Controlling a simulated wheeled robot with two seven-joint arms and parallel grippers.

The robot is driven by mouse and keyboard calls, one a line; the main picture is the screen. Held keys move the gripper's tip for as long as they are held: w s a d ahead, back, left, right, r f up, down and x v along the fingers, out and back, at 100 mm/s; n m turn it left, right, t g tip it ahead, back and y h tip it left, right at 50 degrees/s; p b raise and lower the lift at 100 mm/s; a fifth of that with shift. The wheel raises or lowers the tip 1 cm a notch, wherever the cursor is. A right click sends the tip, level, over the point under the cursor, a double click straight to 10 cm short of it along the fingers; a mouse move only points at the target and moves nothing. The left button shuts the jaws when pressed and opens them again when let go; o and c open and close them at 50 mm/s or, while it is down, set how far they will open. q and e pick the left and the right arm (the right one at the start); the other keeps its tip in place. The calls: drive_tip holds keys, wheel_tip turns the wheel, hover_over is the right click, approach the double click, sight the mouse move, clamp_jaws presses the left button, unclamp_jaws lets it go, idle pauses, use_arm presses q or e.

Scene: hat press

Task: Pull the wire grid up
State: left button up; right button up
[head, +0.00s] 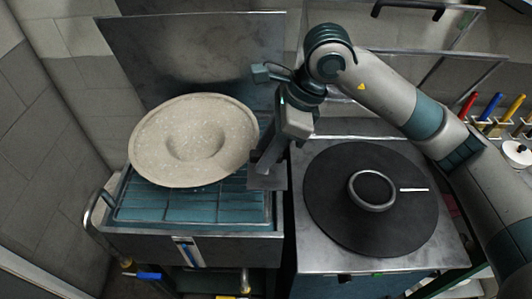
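The wire grid (160,211) is a set of teal bars lying over the open metal vat (230,252) at left. A pale, speckled, wide-brimmed hat (160,150) with a hollow crown sits over the grid, slightly tilted, and hides its back part. My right gripper (266,176) points down at the right end of the grid, beside the hat's right brim. Its fingertips are too dark and small to tell whether they are apart or closed on the grid. My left gripper is not in view.
A metal lid (200,48) stands upright behind the vat. To the right, a steel-topped unit (312,255) bears a round black plate (330,215) with a grey ring (355,201). Coloured-handled tools (490,105) stand at far right. A tiled wall is close on the left.

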drive_tip(key=shift+s+f, duration=0.1)
idle(0.3)
drive_tip(key=shift+d+r+b, duration=0.3)
drive_tip(key=shift+r+b, duration=0.1)
drive_tip(key=shift+r, duration=0.2)
drive_tip(key=b+v, duration=0.4)
drive_tip(key=v, duration=1.2)
drive_tip(key=shift+b, duration=0.4)
drive_tip(key=shift+r, duration=0.1)
